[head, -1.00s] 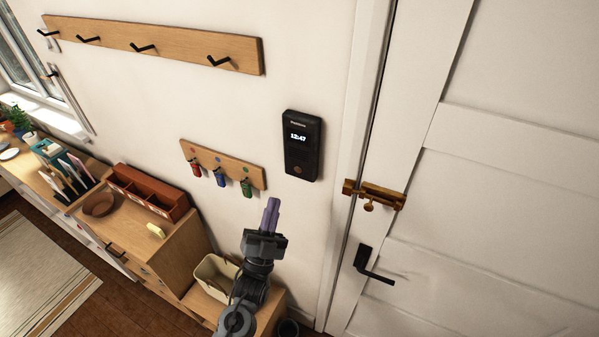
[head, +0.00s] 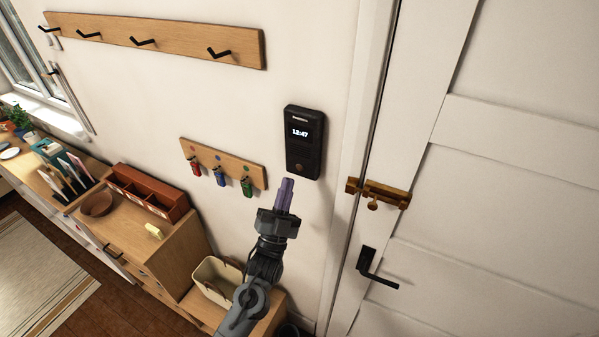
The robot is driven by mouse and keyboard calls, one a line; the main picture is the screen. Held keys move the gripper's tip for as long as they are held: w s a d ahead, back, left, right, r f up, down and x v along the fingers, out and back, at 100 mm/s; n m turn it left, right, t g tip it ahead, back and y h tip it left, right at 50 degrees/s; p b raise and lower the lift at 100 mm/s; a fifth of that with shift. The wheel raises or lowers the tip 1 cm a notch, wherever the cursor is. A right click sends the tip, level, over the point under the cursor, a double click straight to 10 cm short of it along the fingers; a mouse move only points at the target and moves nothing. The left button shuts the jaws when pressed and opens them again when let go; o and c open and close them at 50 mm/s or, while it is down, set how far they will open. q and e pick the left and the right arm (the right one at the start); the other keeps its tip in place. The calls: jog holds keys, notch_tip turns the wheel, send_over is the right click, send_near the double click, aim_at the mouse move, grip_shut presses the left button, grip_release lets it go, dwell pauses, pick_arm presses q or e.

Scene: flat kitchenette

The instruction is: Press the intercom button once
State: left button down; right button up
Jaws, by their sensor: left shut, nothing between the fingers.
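The intercom (head: 305,150) is a black upright box on the white wall, left of the door. Its lit screen (head: 300,132) reads 12:47, and a small round button (head: 299,168) sits near its bottom. My left gripper (head: 287,182) has purple fingers, shut and empty, pointing up toward the intercom. Its fingertips appear just below and slightly left of the intercom's lower edge in the picture; I see no contact with the button. My right gripper is not in view.
A key board (head: 222,163) with red, blue and green tags hangs left of the intercom. A brass latch (head: 378,193) and black handle (head: 374,270) are on the door (head: 500,200) at right. A cream bin (head: 216,280) stands below, beside a wooden cabinet (head: 150,240).

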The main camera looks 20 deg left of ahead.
aim_at(300, 167)
pick_arm(q)
jog(key=shift+w+d+b, duration=0.15)
jog(key=shift+w+b, duration=0.3)
jog(key=shift+w, duration=0.3)
jog(key=shift+w+d+b, duration=0.1)
jog(key=shift+w+b, duration=0.3)
jog(key=shift+w, duration=0.35)
dwell(0.6)
jog(key=shift+w, duration=0.1)
dwell(0.4)
jog(key=shift+w+b, duration=0.3)
jog(key=shift+b, duration=0.05)
